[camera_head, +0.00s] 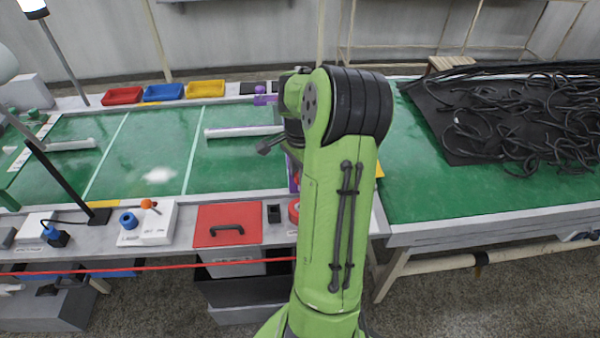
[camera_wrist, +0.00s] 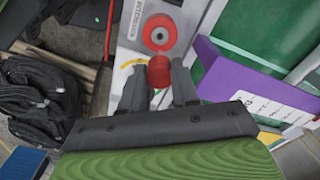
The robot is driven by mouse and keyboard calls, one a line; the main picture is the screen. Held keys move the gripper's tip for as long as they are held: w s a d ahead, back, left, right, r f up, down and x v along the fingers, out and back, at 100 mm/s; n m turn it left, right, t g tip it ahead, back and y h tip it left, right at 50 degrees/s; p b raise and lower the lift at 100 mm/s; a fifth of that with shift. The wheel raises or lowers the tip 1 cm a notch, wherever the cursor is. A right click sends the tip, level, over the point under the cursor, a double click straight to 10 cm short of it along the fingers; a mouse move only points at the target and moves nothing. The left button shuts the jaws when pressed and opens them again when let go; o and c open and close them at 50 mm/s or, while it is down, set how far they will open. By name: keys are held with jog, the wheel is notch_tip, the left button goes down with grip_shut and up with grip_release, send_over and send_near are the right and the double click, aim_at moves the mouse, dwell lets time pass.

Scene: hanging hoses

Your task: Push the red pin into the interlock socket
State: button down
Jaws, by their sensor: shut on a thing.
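The red pin (camera_wrist: 159,74) is a short red cylinder between the two dark fingers of my gripper (camera_wrist: 159,82) in the wrist view. My gripper is shut on it. Just beyond the pin, a red ring with a grey centre and dark hole, the interlock socket (camera_wrist: 160,33), sits on a pale grey panel (camera_wrist: 133,55) with a printed label. The pin appears just below the ring in the picture; whether they touch I cannot tell. In the head view a red ring (camera_head: 293,211) shows partly behind my green arm, and the pin and fingertips are hidden.
A purple-edged box (camera_wrist: 215,70) stands close right of my gripper in the wrist view. Black hoses (camera_wrist: 40,95) lie to the left. In the head view, a red plate with a black handle (camera_head: 228,225) and a switch box (camera_head: 148,225) lie along the table's front edge.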

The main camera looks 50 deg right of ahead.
notch_tip(320, 180, down, 6)
jog(key=b, duration=0.4)
jog(key=shift+f+b, duration=1.85)
jog(key=shift+f, duration=0.55)
dwell(1.3)
jog(key=c, duration=0.8)
grip_release()
notch_tip(320, 180, up, 16)
jog(key=p, duration=0.5)
jog(key=shift+p, duration=0.3)
jog(key=shift+f, duration=0.1)
